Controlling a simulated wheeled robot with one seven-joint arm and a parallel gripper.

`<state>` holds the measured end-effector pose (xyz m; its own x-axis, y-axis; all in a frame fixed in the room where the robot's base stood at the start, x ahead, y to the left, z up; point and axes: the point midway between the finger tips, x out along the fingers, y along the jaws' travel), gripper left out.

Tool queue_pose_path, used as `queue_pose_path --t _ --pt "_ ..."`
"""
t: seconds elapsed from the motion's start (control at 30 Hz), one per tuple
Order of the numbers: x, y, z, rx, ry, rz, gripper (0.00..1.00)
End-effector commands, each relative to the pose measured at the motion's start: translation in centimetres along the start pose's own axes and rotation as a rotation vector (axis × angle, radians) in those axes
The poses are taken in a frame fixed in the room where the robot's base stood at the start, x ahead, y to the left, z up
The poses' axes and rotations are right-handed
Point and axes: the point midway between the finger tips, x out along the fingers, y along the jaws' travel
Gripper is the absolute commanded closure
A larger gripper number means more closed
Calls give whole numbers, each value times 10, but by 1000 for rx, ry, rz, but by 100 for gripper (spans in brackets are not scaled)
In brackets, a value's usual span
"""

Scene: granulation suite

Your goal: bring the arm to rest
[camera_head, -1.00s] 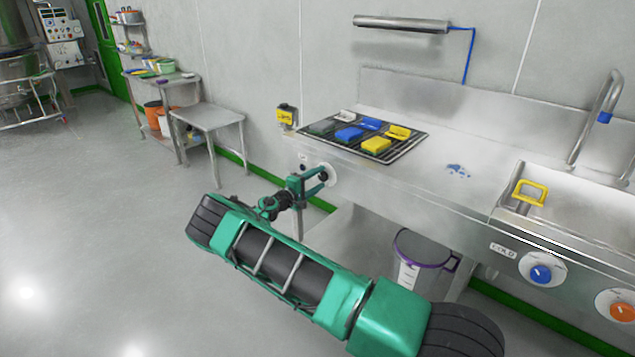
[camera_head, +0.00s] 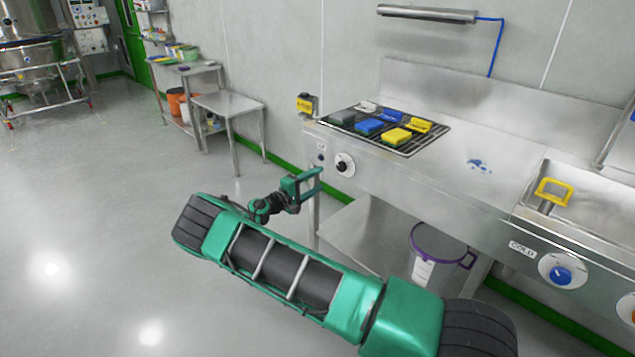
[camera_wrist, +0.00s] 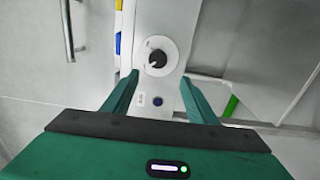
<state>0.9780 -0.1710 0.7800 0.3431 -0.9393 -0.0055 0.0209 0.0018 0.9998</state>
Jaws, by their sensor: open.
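My gripper (camera_head: 312,180) is at the end of my green arm, in front of the left end of the steel sink counter and below its top. In the wrist view my gripper (camera_wrist: 158,95) has its two green fingers wide apart, with nothing between them. Beyond the fingers the counter's front panel shows a black knob (camera_wrist: 157,57) on a white dial and a small dark button (camera_wrist: 157,101). The same black knob shows in the head view (camera_head: 344,165), just right of the gripper.
A black rack (camera_head: 409,147) on the counter (camera_head: 480,145) holds several coloured sponges. A yellow-handled tool (camera_head: 553,192) stands in the sink at right. A purple-rimmed bucket (camera_head: 437,262) is under the counter. A small steel table (camera_head: 227,103) stands at left. The floor at left is clear.

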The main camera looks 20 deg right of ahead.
Motion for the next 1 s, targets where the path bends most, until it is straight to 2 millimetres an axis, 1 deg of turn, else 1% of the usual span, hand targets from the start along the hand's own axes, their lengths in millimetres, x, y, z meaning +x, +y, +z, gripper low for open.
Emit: queue_pose_path --t 0.37,0.47,0.57,0.67,0.83,0.97,1.0 --pt "1 1 1 1 -2 -2 47" --pt "7 6 7 12 -24 -20 47" --pt "20 14 25 34 -76 -69 47" --pt "38 26 52 70 -151 -143 47" --pt "60 44 102 133 -280 -282 47" --pt "68 56 140 184 -367 -387 47" --pt "70 60 152 198 -393 -419 47"
